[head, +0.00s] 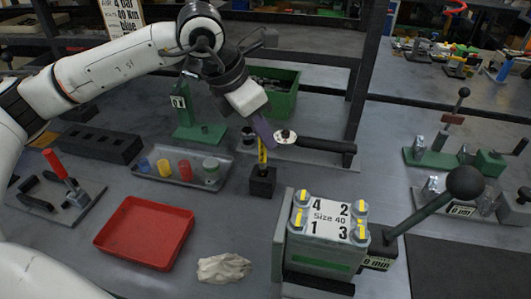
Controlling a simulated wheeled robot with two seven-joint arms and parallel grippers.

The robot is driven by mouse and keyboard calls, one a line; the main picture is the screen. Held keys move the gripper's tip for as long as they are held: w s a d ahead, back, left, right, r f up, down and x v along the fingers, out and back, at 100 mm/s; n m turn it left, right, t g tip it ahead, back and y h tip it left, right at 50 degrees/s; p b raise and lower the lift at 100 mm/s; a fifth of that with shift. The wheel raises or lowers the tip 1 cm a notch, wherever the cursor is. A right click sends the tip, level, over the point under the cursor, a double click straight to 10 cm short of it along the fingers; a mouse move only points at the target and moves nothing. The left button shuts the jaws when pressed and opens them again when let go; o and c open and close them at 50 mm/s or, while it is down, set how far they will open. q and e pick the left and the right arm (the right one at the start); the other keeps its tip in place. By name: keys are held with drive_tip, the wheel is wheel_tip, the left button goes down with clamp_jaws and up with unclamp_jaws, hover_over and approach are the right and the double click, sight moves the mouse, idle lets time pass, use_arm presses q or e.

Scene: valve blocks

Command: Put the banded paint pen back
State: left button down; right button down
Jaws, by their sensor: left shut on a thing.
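The banded paint pen (262,154), yellow with a dark band, stands nearly upright under my left gripper (262,138). The gripper comes down from above and is shut on the pen's upper part, which its fingers hide. The pen's lower end is at the top of a small black holder block (263,182). I cannot tell how deep it sits in the block. My right gripper is not in view.
A red tray (144,232) and a crumpled cloth (223,267) lie front left. A tray of coloured caps (182,170) is left of the holder.

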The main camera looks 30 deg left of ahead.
sight(264, 166)
use_arm(q)
drive_tip(key=shift+f, duration=2.15)
drive_tip(key=c, duration=1.8)
unclamp_jaws()
drive_tip(key=shift+r, duration=0.3)
drive_tip(key=v, duration=1.1)
drive_tip(key=shift+s+r, duration=0.2)
drive_tip(key=shift+r, duration=0.15)
drive_tip(key=shift+a, duration=0.1)
